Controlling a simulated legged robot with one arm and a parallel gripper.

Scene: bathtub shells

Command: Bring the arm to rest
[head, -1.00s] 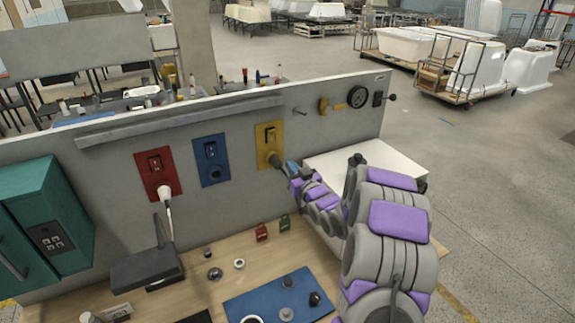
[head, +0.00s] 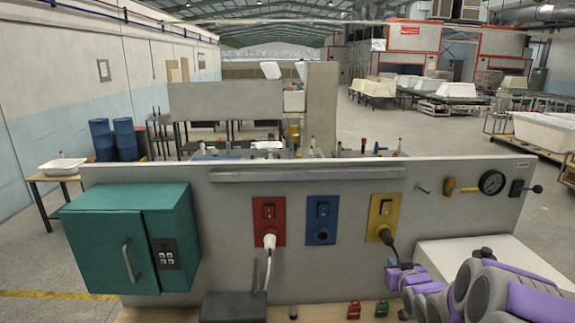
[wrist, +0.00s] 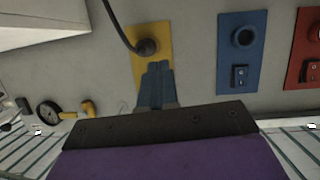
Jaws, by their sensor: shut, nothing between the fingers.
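My gripper (head: 392,263) is at the lower right of the head view, in front of the grey panel and just below the yellow socket plate (head: 383,215). In the wrist view its blue fingers (wrist: 155,84) are together with nothing between them. They overlap the lower part of the yellow plate in that picture. A black plug (head: 386,236) with a black cable sits in the yellow plate; it also shows in the wrist view (wrist: 147,47). Whether the fingers touch the panel is unclear. My purple and grey arm is extended, its near part cut off at the lower right.
A red plate (head: 268,212) holds a white plug (head: 269,241); a blue plate (head: 322,210) has an empty socket. A teal cabinet (head: 95,240) is at left. A white box (head: 485,254) stands behind my arm. A gauge (head: 491,182) is mounted at the panel's right.

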